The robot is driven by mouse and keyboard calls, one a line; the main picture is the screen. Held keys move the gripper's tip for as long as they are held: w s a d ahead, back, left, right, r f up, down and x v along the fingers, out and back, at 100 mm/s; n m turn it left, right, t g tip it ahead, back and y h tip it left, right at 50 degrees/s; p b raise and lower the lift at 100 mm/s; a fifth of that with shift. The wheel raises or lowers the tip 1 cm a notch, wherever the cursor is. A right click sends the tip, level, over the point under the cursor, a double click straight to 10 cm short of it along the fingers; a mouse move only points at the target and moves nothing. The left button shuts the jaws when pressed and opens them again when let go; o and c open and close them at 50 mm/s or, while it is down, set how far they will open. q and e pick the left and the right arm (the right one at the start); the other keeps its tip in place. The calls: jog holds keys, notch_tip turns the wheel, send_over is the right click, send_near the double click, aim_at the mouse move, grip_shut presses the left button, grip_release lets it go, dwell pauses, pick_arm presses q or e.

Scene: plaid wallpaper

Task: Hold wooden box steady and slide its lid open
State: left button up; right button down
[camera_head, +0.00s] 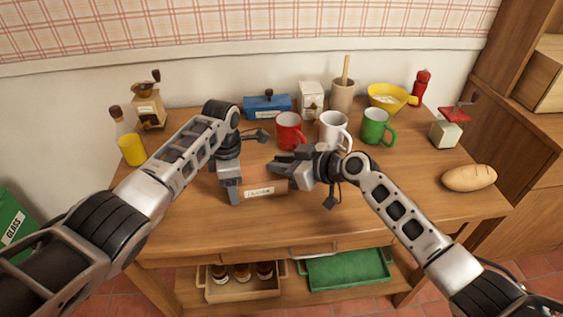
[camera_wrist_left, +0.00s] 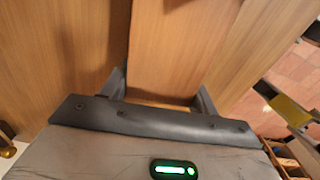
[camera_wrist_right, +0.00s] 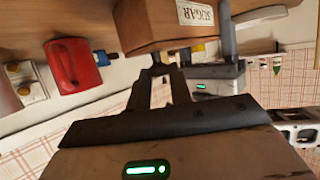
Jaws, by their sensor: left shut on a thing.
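The wooden box (camera_head: 266,189) sits on the table with a white label on its front side; the label reads SUGAR in the right wrist view (camera_wrist_right: 178,28). My left gripper (camera_head: 230,186) is shut on the box at its left end; in the left wrist view its fingers (camera_wrist_left: 160,98) stand on both sides of the box (camera_wrist_left: 183,45). My right gripper (camera_head: 280,167) is at the right part of the box, near the top edge. In the right wrist view its fingers (camera_wrist_right: 161,70) are close together at the box; what lies between the tips is unclear. The lid is largely hidden by my grippers.
A red mug (camera_head: 289,131), a white mug (camera_head: 334,130) and a green mug (camera_head: 376,127) stand just behind. A blue box (camera_head: 267,106), a yellow bowl (camera_head: 388,97) and an oil bottle (camera_head: 130,147) are farther out. Bread (camera_head: 469,178) lies right. The table front (camera_head: 215,232) is clear.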

jog(key=d, duration=0.3)
jog(key=w+d, duration=0.1)
jog(key=d, duration=0.4)
jog(key=shift+w+d+f, duration=0.1)
jog(key=shift+w+d, duration=0.15)
jog(key=shift+d, duration=0.15)
jog(key=c, duration=1.3)
grip_release()
jog(key=v, duration=1.2)
